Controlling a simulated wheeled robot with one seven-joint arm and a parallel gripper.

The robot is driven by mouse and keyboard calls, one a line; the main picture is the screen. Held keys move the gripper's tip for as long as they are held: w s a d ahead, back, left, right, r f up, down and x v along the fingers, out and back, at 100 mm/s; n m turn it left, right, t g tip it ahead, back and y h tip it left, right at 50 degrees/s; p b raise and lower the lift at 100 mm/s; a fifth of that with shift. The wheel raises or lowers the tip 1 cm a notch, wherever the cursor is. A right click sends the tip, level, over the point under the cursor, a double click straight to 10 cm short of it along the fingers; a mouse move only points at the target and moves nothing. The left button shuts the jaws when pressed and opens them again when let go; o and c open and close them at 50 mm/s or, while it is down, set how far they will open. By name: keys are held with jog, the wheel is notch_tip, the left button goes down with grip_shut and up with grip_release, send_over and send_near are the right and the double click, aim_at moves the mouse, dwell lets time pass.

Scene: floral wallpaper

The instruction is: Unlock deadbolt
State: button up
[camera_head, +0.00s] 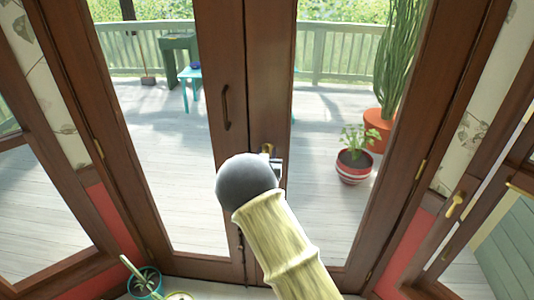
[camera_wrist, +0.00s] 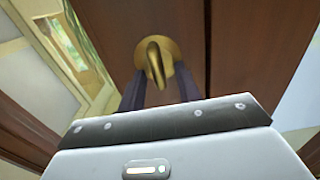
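The brass deadbolt (camera_wrist: 153,50) is on the brown wooden double door in the wrist view. It has a round plate and a thumb-turn that points down and slightly right in that view. Its brass also shows just above my gripper in the head view (camera_head: 267,148). My gripper (camera_wrist: 160,74) is open, with one dark finger on each side of the thumb-turn's lower part. I cannot tell whether either finger touches it. In the head view my gripper (camera_head: 278,165) is mostly hidden behind my arm's rounded end.
The glass-paned double door (camera_head: 270,85) is closed, with a dark pull handle (camera_head: 226,108) on its left leaf. Side windows stand at both sides, the right one with a brass handle (camera_head: 456,204). Potted plants (camera_head: 146,281) stand low in front. A deck lies beyond the glass.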

grip_shut()
jog(key=shift+a+n, duration=0.1)
jog(key=shift+n, duration=0.4)
jog(key=n+b, duration=0.1)
jog(key=n, duration=0.5)
jog(key=f+n+b, duration=0.1)
jog(key=n, duration=0.5)
jog(key=a+n+b, duration=0.1)
jog(key=n, duration=0.4)
jog(key=shift+a+f+n, duration=0.1)
jog(key=shift+f+n, duration=0.15)
jog(key=shift+n, duration=0.15)
